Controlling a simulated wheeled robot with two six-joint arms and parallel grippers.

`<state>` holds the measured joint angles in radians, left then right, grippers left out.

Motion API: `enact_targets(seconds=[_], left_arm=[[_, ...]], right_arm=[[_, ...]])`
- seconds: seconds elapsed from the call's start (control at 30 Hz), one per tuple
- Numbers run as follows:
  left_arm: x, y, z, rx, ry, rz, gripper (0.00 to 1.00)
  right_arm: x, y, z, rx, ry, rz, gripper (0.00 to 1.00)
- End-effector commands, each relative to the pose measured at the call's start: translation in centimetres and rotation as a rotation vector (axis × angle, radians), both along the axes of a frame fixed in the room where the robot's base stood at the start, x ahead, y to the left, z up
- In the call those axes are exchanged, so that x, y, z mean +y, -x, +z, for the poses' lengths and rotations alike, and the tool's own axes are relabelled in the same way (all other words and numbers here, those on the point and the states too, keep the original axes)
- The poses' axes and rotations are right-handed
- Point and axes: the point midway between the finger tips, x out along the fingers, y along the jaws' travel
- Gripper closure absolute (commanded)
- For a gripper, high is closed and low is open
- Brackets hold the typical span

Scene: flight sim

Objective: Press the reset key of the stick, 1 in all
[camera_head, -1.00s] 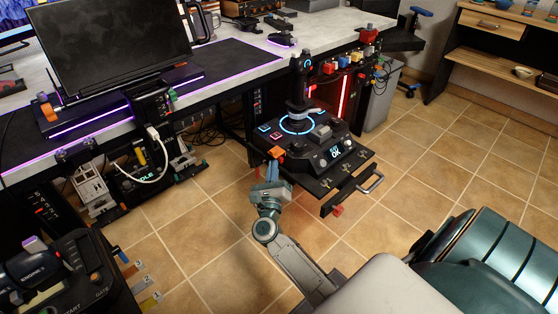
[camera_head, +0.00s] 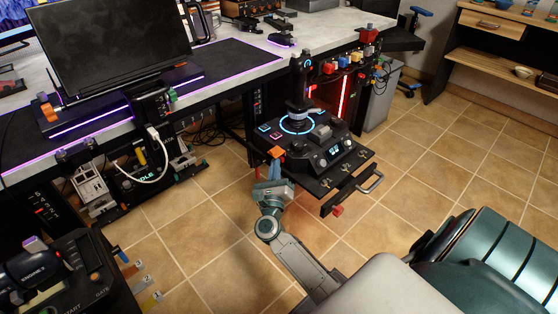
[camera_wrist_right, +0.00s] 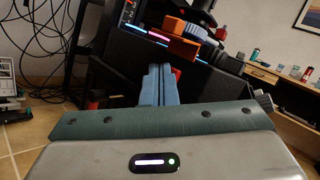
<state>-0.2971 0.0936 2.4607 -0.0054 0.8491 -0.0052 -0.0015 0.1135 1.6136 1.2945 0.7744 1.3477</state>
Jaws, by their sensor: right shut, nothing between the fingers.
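The black flight stick (camera_head: 298,85) stands upright on its base, inside a glowing blue ring. Two small lit square keys (camera_head: 269,131) are on the base's left side; I cannot read which key is reset. A small lit display (camera_head: 335,149) is at the base's front right. My right gripper (camera_head: 274,171) is shut and empty, just in front of and below the base's left front corner, near an orange block (camera_head: 276,152). In the right wrist view the shut blue fingers (camera_wrist_right: 160,84) point towards the base, below the orange block (camera_wrist_right: 186,27). My left gripper is not in view.
A handled drawer or tray (camera_head: 350,190) juts out below the stick base. The desk (camera_head: 225,62) with a monitor is behind and left. Another console (camera_head: 75,270) is at lower left. The tiled floor (camera_head: 420,150) to the right is open.

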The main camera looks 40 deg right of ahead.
Motion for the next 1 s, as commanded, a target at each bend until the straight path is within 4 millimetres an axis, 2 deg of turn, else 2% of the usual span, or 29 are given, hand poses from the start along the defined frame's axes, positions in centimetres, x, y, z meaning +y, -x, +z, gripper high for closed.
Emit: enact_targets(seconds=[0.27,0.6,1.0], left_arm=[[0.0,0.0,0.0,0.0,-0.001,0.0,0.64],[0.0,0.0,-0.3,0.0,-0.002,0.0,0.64],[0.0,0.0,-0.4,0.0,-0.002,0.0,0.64]], right_arm=[[0.2,0.0,0.0,0.0,0.0,0.0,1.0],[1.7,0.2,0.0,0.0,-0.001,0.0,1.0],[2.3,0.2,-0.1,0.0,-0.001,0.0,1.0]])
